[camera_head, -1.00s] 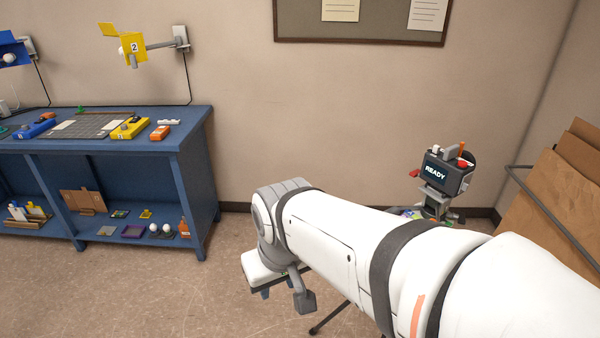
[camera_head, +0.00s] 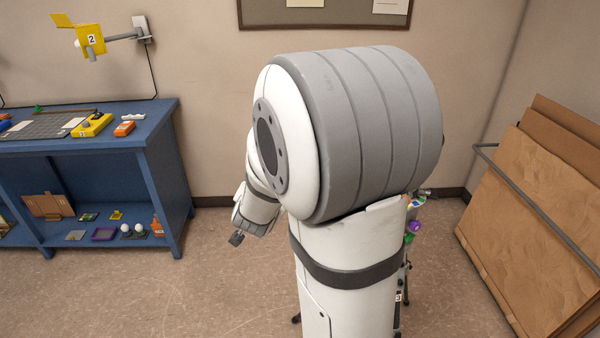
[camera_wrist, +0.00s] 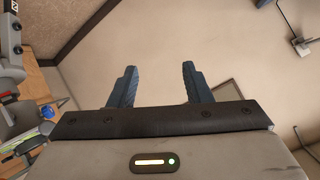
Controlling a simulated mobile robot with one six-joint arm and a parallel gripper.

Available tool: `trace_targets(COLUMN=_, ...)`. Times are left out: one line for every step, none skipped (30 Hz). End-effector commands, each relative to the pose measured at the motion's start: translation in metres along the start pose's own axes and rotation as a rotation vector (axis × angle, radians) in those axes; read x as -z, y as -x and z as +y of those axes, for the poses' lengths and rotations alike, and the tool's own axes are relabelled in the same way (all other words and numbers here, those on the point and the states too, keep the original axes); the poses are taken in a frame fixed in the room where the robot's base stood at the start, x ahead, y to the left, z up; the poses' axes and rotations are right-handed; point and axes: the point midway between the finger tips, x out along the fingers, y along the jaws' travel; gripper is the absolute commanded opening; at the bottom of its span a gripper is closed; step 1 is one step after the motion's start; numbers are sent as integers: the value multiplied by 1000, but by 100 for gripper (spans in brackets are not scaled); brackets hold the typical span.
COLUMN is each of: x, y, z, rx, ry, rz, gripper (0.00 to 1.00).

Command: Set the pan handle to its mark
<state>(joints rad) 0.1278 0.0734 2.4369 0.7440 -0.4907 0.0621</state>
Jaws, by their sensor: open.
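I cannot make out the pan handle or its mark in either view. Dark tripod-like legs with a small label reading 3 (camera_head: 398,296) show at the right edge of my arm in the head view, and my arm hides most of that stand. My gripper (camera_wrist: 158,84) is open and empty in the wrist view, its two dark blue fingers apart against the bare wall and ceiling. In the head view my arm covers the middle, and its far end hangs at the left of it. A grey jointed piece (camera_wrist: 12,45) stands at the left edge of the wrist view.
A blue workbench (camera_head: 160,140) with shelves stands at the left. A yellow wall fixture (camera_head: 90,40) marked 2 hangs above it. Brown boards (camera_head: 530,220) lean behind a grey rail at the right. Floor is clear between bench and arm.

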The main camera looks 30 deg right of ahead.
Motion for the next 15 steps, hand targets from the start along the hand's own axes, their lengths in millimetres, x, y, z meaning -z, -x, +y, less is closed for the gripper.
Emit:
trace_targets(x=6, y=-17, z=22, rx=-64, ry=-47, rz=86, gripper=44)
trace_targets(x=13, y=-24, z=33, rx=-101, ry=-72, rz=145, gripper=44)
trace_targets(x=21, y=-31, z=50, rx=-154, ry=-102, rz=224, gripper=44)
trace_targets(x=26, y=-35, z=64, rx=-195, ry=-120, rz=283, gripper=44)
trace_targets(x=31, y=-37, z=77, rx=-235, ry=-135, rz=341, gripper=44)
trace_targets(x=37, y=-38, z=94, rx=-289, ry=-149, rz=416, gripper=44)
trace_targets(x=41, y=-38, z=106, rx=-328, ry=-155, rz=470, gripper=44)
trace_targets(x=44, y=-37, z=118, rx=-366, ry=-158, rz=521, gripper=44)
trace_targets(x=48, y=-34, z=132, rx=-414, ry=-159, rz=585, gripper=44)
trace_targets(x=51, y=-32, z=140, rx=-446, ry=-157, rz=629, gripper=44)
trace_targets(x=52, y=-29, z=148, rx=-476, ry=-153, rz=668, gripper=44)
trace_targets(x=54, y=-25, z=157, rx=-511, ry=-147, rz=715, gripper=44)
trace_targets(x=56, y=-22, z=163, rx=-533, ry=-143, rz=746, gripper=44)
trace_targets(x=57, y=-20, z=167, rx=-553, ry=-138, rz=773, gripper=44)
trace_targets(x=58, y=-16, z=172, rx=-574, ry=-131, rz=802, gripper=44)
